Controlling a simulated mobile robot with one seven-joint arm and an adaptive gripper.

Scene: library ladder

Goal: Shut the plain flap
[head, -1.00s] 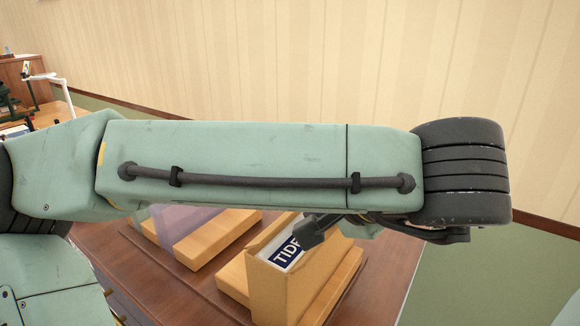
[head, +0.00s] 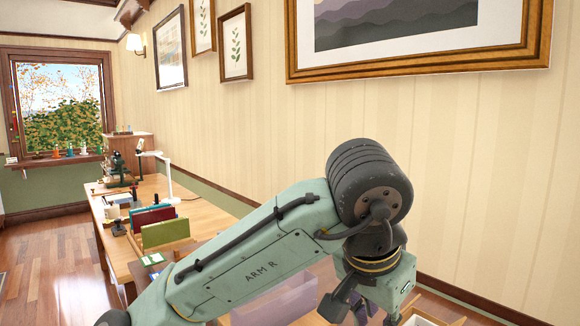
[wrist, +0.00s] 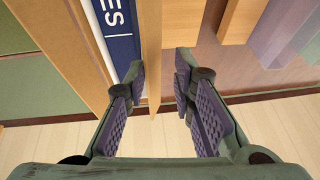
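In the wrist view, my gripper (wrist: 160,85) is open, with its two padded fingers spread apart. A thin plain wooden panel (wrist: 151,45), seen nearly edge-on, reaches down the picture between the fingertips; I cannot tell whether either finger touches it. It may be the plain flap, but I cannot confirm this. Left of it is a navy label (wrist: 121,45) with white letters ending in "ES", beside another wooden panel (wrist: 70,45). In the head view, my gripper (head: 350,302) is low and partly cut off, and most of the wooden box (head: 428,318) is out of the picture.
A translucent purple bin (head: 270,302) stands left of my gripper in the head view. Wooden blocks (wrist: 182,25) lie right of the panel in the wrist view. A desk with upright coloured folders (head: 165,232) is at the left, and the wall is behind my arm.

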